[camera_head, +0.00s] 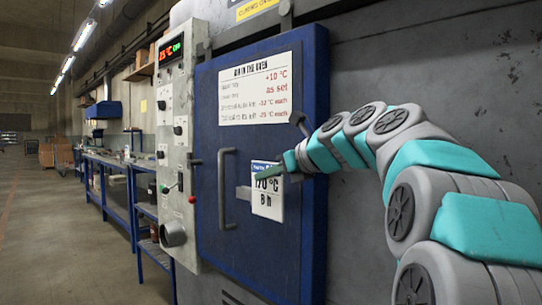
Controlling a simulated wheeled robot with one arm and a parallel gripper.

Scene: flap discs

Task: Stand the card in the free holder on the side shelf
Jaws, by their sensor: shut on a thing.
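The card (268,205) is white with a blue top band and reads about "170 °C" and "8 h". It is upright in front of the blue oven door (215,235). My gripper (270,173) reaches in from the right and is shut on the card at its top part, covering some of the print. A small grey metal piece (243,193) shows at the card's left edge; I cannot tell whether the card touches it. No free holder can be made out, and I cannot tell which surface is the side shelf.
A vertical door handle (227,190) stands out left of the card. A printed notice (260,90) is on the door above. A control panel (177,130) with knobs and a red display is left of the door.

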